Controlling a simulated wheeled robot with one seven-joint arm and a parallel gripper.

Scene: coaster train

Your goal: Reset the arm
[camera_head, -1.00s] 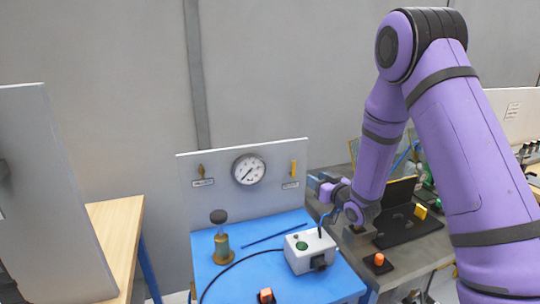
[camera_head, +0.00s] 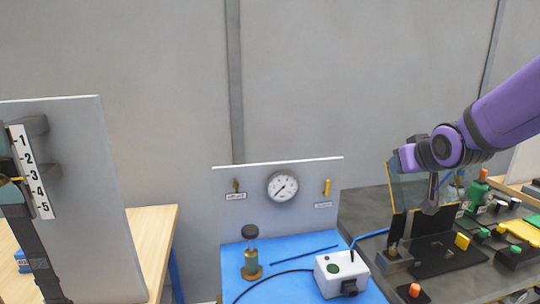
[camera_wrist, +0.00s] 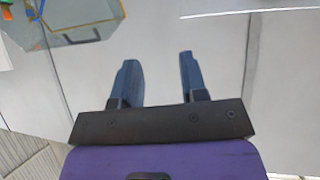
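My purple arm reaches in from the right edge of the head view. My gripper (camera_head: 402,158) is raised above the dark workbench at the right and points left; its fingers are hard to make out there. In the wrist view my gripper (camera_wrist: 160,74) has its two dark blue-grey fingers apart, with an empty gap between them. Only pale wall-like surface shows behind the fingers.
A blue table (camera_head: 290,258) holds a brass valve (camera_head: 251,258), a white box with a green button (camera_head: 340,274) and a thin blue rod. A gauge (camera_head: 282,186) is on the panel behind. A numbered board (camera_head: 80,190) stands left. The clear-sided stand (camera_head: 405,192) is close to my gripper.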

